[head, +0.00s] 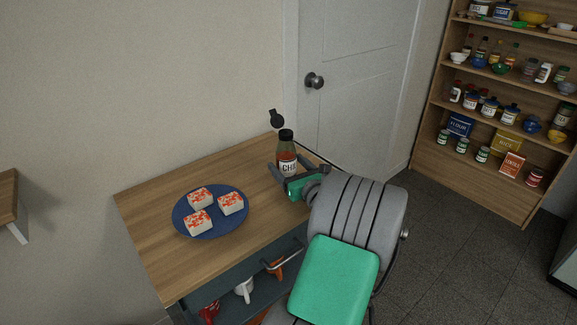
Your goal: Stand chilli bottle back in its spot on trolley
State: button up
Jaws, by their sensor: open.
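The chilli bottle (287,154) stands upright near the back right corner of the trolley (147,222). It has a dark cap, a red-brown filling and a white label with partly hidden lettering. My gripper (285,178) is open at the bottle's lower part, with its fingers close around it. I cannot tell whether a finger touches the glass. The bottle's base is hidden behind the gripper, so its contact with the wooden top is not clear. Any marked spot on the trolley is not visible.
A blue plate (210,232) with three white, red-topped pieces sits left on the trolley. A dark round object (276,119) is behind the bottle. A door (350,80) and stocked shelves (480,168) stand beyond.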

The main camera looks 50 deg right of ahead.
jog(key=shift+r, duration=0.15)
jog(key=v, duration=1.2)
jog(key=shift+d, duration=0.1)
